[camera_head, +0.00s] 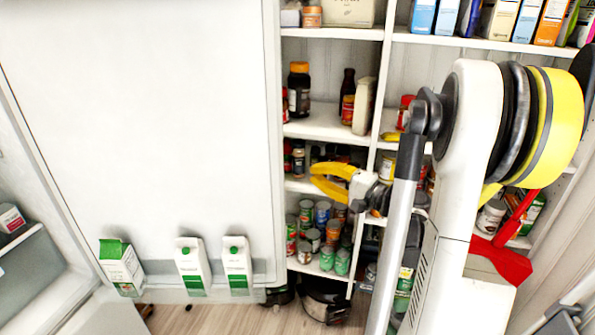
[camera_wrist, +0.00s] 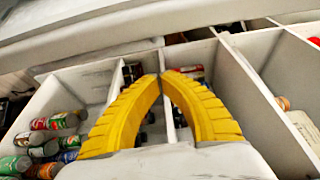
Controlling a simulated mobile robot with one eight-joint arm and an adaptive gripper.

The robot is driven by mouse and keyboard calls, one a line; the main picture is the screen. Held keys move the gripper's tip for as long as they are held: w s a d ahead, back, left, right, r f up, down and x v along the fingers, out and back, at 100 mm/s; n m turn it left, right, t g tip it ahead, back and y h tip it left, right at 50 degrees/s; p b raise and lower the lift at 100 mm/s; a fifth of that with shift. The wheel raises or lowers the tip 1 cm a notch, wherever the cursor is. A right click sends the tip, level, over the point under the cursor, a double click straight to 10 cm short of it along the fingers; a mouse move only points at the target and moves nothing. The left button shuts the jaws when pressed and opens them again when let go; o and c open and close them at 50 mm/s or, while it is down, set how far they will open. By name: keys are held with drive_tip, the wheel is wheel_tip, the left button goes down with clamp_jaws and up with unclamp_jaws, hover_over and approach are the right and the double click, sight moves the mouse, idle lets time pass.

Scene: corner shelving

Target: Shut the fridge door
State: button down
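The fridge door (camera_head: 140,110) is the big white panel filling the left of the head view. It stands open, its inner side facing me, with milk cartons (camera_head: 194,265) along its lower shelf. My gripper (camera_head: 314,176) has yellow curved fingers and is just right of the door's free edge, in front of the shelving. The finger tips meet in the wrist view (camera_wrist: 161,76), with nothing seen between them. A pale band across the top of that view may be the door edge; whether the fingers touch it I cannot tell.
Part of the fridge interior (camera_head: 40,265) shows at the far left. White corner shelves (camera_head: 325,122) with jars, cans and boxes stand behind my arm. A black object (camera_head: 325,298) lies on the wooden floor below. A red object (camera_head: 500,262) is by the right shelves.

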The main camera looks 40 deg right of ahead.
drive_tip(key=w+a+b, duration=0.3)
drive_tip(key=w+a, duration=0.2)
drive_tip(key=shift+w, duration=0.2)
drive_tip(key=shift+a, duration=0.1)
drive_tip(key=shift+s, duration=0.15)
idle(0.4)
